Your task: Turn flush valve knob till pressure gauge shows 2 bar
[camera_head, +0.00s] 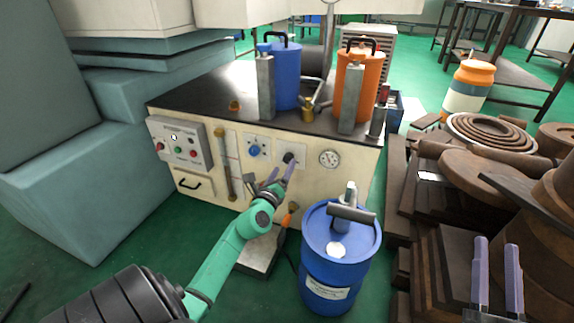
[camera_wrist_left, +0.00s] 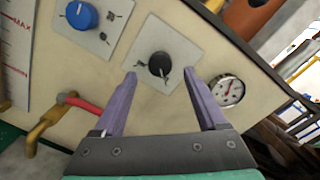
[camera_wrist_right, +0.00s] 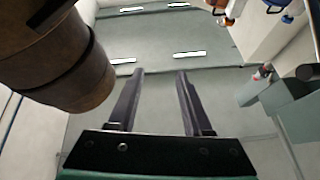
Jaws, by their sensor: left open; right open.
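A black knob (camera_head: 288,158) and a blue knob (camera_head: 253,151) sit on white plates on the cream front panel of a bench unit. The round white pressure gauge (camera_head: 329,158) is to their right; its reading is too small to tell. In the left wrist view the black knob (camera_wrist_left: 160,64) lies between the open fingertips of my left gripper (camera_wrist_left: 160,74), with the gauge (camera_wrist_left: 228,90) to the right and the blue knob (camera_wrist_left: 82,16) upper left. I cannot tell whether the fingers touch the knob. My right gripper (camera_head: 497,243) is open and empty at the lower right.
A blue drum (camera_head: 330,285) stands before the unit, right of my left arm. A control box (camera_head: 180,143) and a sight tube (camera_head: 223,165) are left of the knobs. Brown stacked parts (camera_head: 450,250) crowd the right side. Blue and orange containers stand on the unit's top.

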